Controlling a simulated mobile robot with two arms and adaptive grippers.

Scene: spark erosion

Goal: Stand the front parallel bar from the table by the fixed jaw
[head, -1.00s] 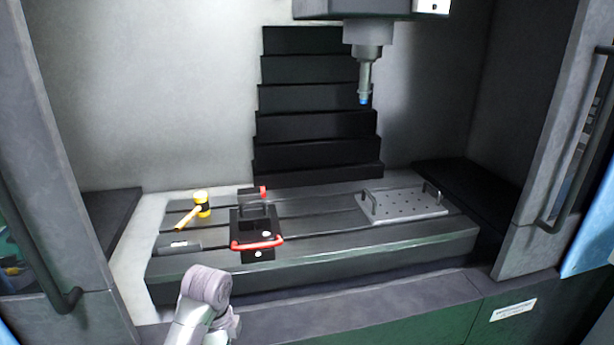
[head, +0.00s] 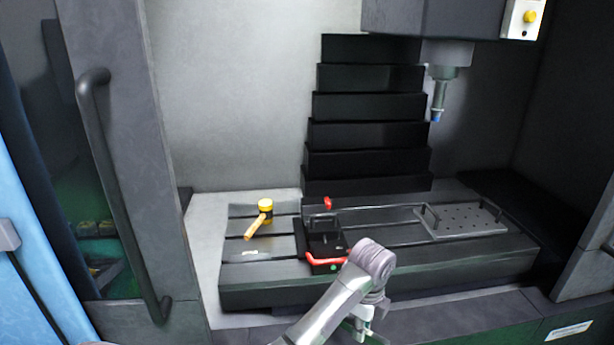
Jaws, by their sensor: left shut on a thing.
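The black vise (head: 325,241) with a red front handle stands on the slotted machine table. Its upright jaw parts show behind the handle, with a small red piece at the back. I cannot tell the fixed jaw from the other, or whether a bar stands between them. My left arm comes in from the bottom, its wrist in front of the vise's right front corner. My left gripper (head: 362,326) hangs below the wrist, low in front of the table. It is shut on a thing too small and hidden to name. I cannot make out the front parallel bar. My right gripper is out of view.
A yellow mallet (head: 262,217) lies left of the vise. A perforated plate (head: 465,222) with two handles is at the right. The spindle (head: 438,100) hangs above; door frames flank the opening.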

